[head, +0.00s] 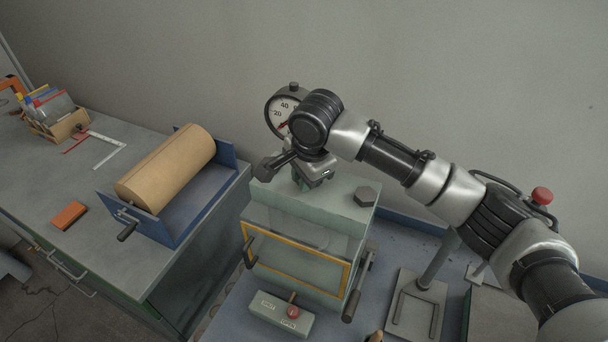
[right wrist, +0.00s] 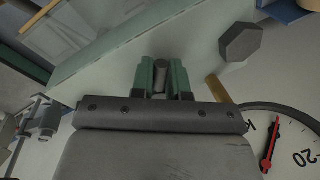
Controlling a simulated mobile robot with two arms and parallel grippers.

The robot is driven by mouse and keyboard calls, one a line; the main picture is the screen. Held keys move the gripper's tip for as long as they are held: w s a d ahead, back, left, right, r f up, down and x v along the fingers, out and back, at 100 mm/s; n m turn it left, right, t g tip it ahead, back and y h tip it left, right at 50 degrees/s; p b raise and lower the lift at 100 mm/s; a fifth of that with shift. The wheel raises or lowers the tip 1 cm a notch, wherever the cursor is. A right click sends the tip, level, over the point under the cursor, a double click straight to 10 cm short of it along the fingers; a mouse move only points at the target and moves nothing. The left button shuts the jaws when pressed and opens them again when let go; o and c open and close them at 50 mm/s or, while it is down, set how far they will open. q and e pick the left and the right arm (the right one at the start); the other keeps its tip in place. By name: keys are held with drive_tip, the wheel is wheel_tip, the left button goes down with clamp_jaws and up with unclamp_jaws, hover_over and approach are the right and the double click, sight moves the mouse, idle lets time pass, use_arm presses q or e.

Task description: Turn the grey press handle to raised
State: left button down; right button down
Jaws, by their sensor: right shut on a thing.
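The pale green press box (head: 340,222) stands on the bench in the middle of the head view, with a yellow-framed front. My right gripper (head: 314,182) points down at its top, just in front of the gauge. In the right wrist view, the green fingers (right wrist: 166,80) are shut on a short grey round piece (right wrist: 160,78), apparently the grey press handle. My left gripper is not in view.
A round gauge (head: 280,106) stands behind my wrist. A brown roller (head: 168,168) lies left.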

sight(322, 190)
drive_tip(key=n+p, duration=0.2)
drive_tip(key=p, duration=0.1)
drive_tip(key=d+n+p, duration=0.1)
drive_tip(key=p, duration=0.1)
drive_tip(key=shift+s+r+n+g+y, duration=0.25)
drive_tip(key=shift+r+n+g+y, duration=0.05)
drive_tip(key=shift+n, duration=0.1)
drive_tip(key=n+p, duration=0.2)
drive_tip(key=shift+d+f+n, duration=0.1)
drive_tip(key=shift+d+n, duration=0.25)
drive_tip(key=shift+n, duration=0.05)
drive_tip(key=n, duration=0.2)
drive_tip(key=shift+s+d+n+g, duration=0.1)
drive_tip(key=shift+d+n+g, duration=0.2)
drive_tip(key=shift+n+g, duration=0.1)
drive_tip(key=n, duration=0.2)
drive_tip(key=d+n, duration=0.1)
drive_tip(key=n, duration=0.1)
drive_tip(key=shift+g, duration=0.4)
drive_tip(key=n, duration=0.4)
drive_tip(key=w+d+n+g, duration=0.1)
drive_tip(key=n, duration=0.1)
drive_tip(key=c, duration=1.3)
unclamp_jaws()
drive_tip(key=shift+c, duration=0.2)
drive_tip(key=o, duration=0.3)
drive_tip(key=shift+w+a+f, duration=0.1)
drive_tip(key=shift+w+f, duration=0.05)
drive_tip(key=shift+f, duration=0.05)
